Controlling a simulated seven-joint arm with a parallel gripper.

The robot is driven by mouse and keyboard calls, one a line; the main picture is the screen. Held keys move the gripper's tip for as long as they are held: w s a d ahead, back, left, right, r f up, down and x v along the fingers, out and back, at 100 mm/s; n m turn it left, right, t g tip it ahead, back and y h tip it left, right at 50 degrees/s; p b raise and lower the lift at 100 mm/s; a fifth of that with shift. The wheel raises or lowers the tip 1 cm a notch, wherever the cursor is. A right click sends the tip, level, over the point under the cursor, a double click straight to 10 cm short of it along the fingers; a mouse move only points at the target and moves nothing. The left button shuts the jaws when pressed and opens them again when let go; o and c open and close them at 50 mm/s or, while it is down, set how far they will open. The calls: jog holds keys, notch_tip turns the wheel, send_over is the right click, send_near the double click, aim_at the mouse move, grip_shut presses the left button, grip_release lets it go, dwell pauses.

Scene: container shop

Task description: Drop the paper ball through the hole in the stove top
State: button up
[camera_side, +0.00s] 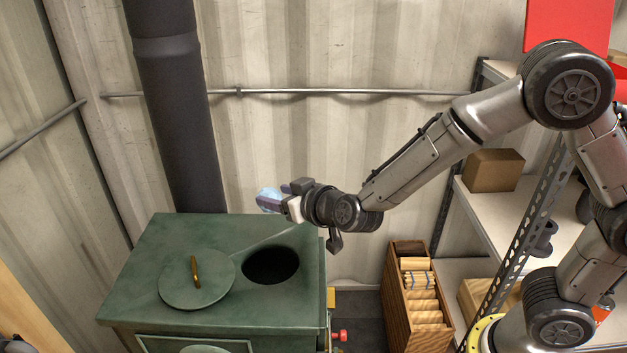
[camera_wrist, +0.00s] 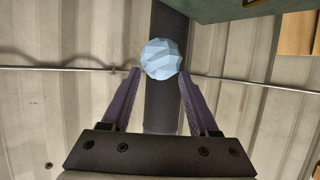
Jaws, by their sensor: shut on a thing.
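The paper ball is pale blue and faceted; it shows between my fingertips in the wrist view (camera_wrist: 161,59) and partly behind a finger in the side view (camera_side: 267,194). My gripper (camera_wrist: 160,75) is shut on the ball and also shows in the side view (camera_side: 272,199). It holds the ball in the air above the back of the green stove top (camera_side: 170,235). The round dark hole (camera_side: 271,265) is open, below the gripper in the picture. The round lid (camera_side: 196,280) with a brass handle lies on the stove top, left of the hole.
A dark stovepipe (camera_side: 172,110) rises behind the stove, left of my gripper. A thin rail (camera_side: 330,92) runs along the corrugated wall. A wooden crate (camera_side: 398,310) of rolled items stands right of the stove. Shelves (camera_side: 500,212) with a cardboard box (camera_side: 493,170) stand at right.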

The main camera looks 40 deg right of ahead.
aim_at(271, 214)
jog(key=shift+y, duration=0.3)
jog(key=f, duration=0.1)
jog(key=a+f, duration=0.1)
jog(key=f, duration=0.2)
jog(key=shift+a, duration=0.3)
notch_tip(271, 214, down, 10)
jog(key=shift+r, duration=0.25)
jog(key=o, duration=1.4)
